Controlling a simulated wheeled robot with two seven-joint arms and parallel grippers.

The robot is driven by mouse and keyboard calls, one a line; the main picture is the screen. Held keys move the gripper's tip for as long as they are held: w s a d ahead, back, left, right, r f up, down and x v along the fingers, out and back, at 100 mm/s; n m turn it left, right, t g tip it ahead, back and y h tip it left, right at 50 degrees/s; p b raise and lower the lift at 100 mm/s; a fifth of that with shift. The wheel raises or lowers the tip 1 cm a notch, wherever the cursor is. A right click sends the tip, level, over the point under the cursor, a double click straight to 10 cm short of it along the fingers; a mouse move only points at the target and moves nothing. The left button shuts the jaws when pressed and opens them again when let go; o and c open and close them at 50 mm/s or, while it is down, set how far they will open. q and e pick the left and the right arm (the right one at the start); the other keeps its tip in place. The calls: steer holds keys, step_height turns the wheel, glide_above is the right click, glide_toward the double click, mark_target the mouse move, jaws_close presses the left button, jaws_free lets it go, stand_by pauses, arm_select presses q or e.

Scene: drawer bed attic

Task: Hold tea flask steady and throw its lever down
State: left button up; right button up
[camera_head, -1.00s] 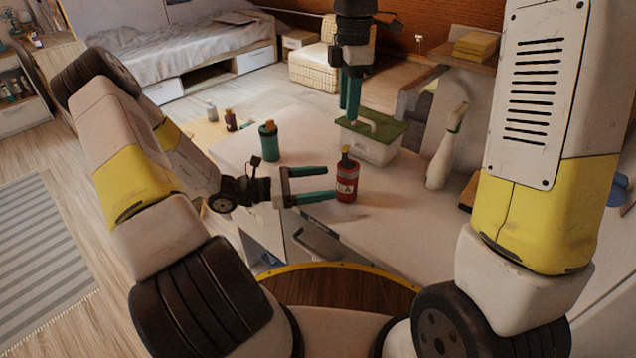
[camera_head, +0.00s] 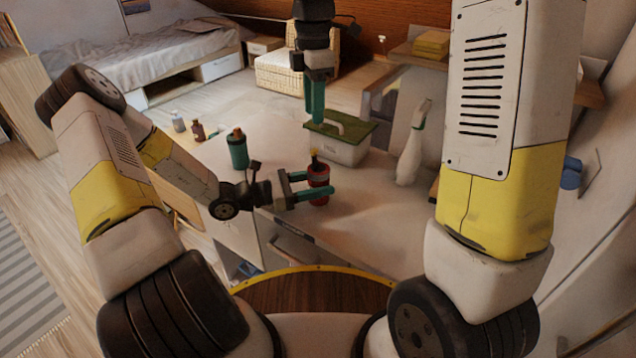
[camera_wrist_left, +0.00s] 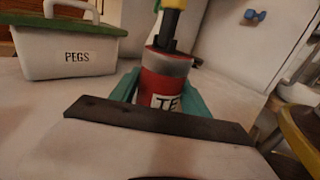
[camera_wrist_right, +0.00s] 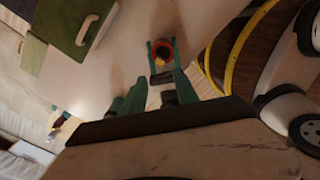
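The tea flask (camera_head: 318,178) is a red bottle with a dark and yellow top, upright on the white worktop. In the left wrist view the flask (camera_wrist_left: 165,78) shows part of its label, "TE", and a black upright piece with a yellow part (camera_wrist_left: 172,20) on top, cut off by the frame edge. My left gripper (camera_head: 314,190) has one teal finger on each side of the flask body, apparently touching it. My right gripper (camera_head: 315,122) points down above and behind the flask, over the pegs box. Its fingers (camera_wrist_right: 155,90) are apart and empty in the right wrist view.
A white pegs box (camera_head: 335,150) with a green lid stands behind the flask. A white spray bottle (camera_head: 412,150) is to the right. A green flask (camera_head: 237,150) and small bottles (camera_head: 198,130) are to the left. The worktop's front edge is close to the flask.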

mark_target(314, 149)
arm_select(q)
steer(key=c, duration=0.9)
steer(key=shift+c, duration=0.2)
arm_select(e)
steer(key=n, duration=0.8)
steer(key=f+n, duration=0.1)
steer(key=n, duration=1.7)
steer(key=shift+f, duration=0.25)
step_height(314, 149, down, 11)
steer(key=shift+f, duration=0.1)
